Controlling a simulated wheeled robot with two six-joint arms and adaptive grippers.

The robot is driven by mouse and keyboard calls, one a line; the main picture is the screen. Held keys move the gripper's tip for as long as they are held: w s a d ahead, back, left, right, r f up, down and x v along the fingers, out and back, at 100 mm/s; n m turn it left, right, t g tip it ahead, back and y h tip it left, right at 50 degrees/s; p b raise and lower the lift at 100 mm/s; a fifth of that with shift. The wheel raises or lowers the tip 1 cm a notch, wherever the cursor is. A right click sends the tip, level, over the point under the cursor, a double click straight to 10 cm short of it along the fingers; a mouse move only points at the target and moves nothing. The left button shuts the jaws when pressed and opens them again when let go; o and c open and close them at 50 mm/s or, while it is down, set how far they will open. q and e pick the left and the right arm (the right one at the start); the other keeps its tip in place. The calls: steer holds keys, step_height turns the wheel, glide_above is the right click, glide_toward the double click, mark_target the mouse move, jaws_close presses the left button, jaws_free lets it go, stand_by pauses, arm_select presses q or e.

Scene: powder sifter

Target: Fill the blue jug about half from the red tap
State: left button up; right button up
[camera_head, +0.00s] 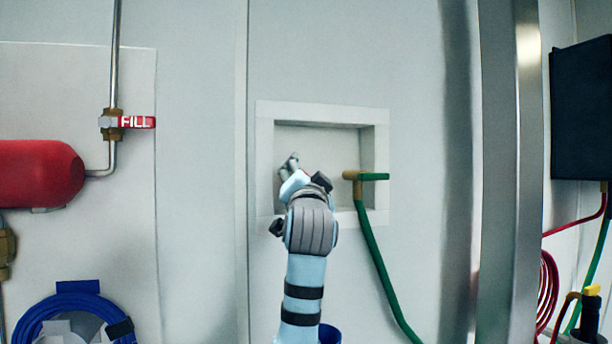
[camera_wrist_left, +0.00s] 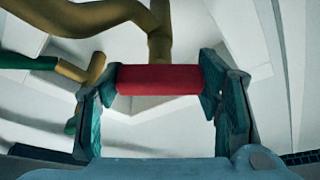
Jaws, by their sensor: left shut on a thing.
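My left gripper (camera_head: 304,174) reaches into the white wall recess, left of the green-handled tap. In the left wrist view its two fingers close on both ends of a red tap handle (camera_wrist_left: 158,79), with a brass pipe (camera_wrist_left: 159,42) behind it. In the head view the gripper hides nearly all of this red tap. A blue rounded rim (camera_head: 330,334), likely the blue jug, shows at the bottom edge beside my left forearm. The rest of it is hidden or out of frame, and its contents cannot be seen. My right gripper is not in view.
A green-handled tap (camera_head: 374,176) with a green hose (camera_head: 374,245) sits at the recess's right side. At left are a red tank (camera_head: 38,173), a red FILL valve (camera_head: 136,122) and a coiled blue hose (camera_head: 40,314). A metal post (camera_head: 510,200) stands at right.

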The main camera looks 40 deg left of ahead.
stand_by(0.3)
arm_select(q)
steer(key=o, duration=1.2)
steer(key=shift+a, duration=0.1)
steer(key=shift+c, duration=0.2)
steer(key=v, duration=1.2)
